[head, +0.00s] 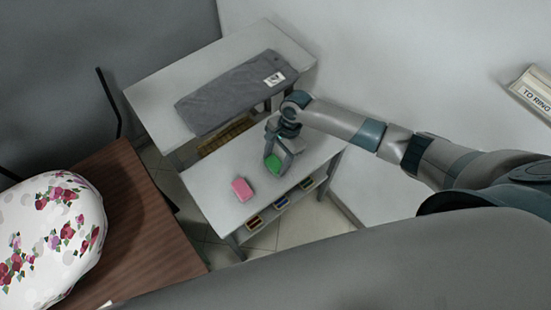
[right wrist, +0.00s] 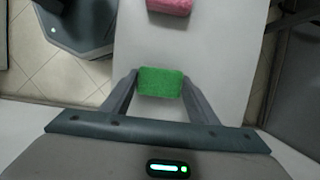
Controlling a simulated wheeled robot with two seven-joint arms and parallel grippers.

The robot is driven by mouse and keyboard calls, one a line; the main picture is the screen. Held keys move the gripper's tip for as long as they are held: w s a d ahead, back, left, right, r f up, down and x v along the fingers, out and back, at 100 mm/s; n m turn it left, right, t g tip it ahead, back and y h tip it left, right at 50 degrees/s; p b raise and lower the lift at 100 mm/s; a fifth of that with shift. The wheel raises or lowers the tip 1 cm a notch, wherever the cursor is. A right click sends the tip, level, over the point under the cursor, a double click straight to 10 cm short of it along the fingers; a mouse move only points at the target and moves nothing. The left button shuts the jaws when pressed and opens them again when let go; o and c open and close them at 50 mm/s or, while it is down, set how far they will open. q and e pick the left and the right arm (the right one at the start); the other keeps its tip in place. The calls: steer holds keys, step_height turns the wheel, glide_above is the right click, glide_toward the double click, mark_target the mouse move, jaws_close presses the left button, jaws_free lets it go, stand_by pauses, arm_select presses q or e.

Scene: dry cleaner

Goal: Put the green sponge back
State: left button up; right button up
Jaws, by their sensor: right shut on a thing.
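The green sponge (head: 273,163) is between the fingers of my right gripper (head: 276,160), over the small white table (head: 225,180). In the right wrist view the green sponge (right wrist: 160,82) sits between the two fingertips of my right gripper (right wrist: 160,88), which are shut on it. I cannot tell whether the sponge touches the tabletop. My left gripper is not in view.
A pink sponge (head: 242,189) lies on the same table, left of the green one; it also shows in the right wrist view (right wrist: 170,6). Small bins (head: 281,202) sit on a shelf below. Behind is a table with a folded grey cloth (head: 230,92). A floral-covered object (head: 50,240) rests on a brown table (head: 130,215).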

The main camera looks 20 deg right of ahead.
steer(key=shift+f, duration=0.1)
steer(key=o, duration=1.1)
steer(key=b+v, duration=0.2)
steer(key=v, duration=1)
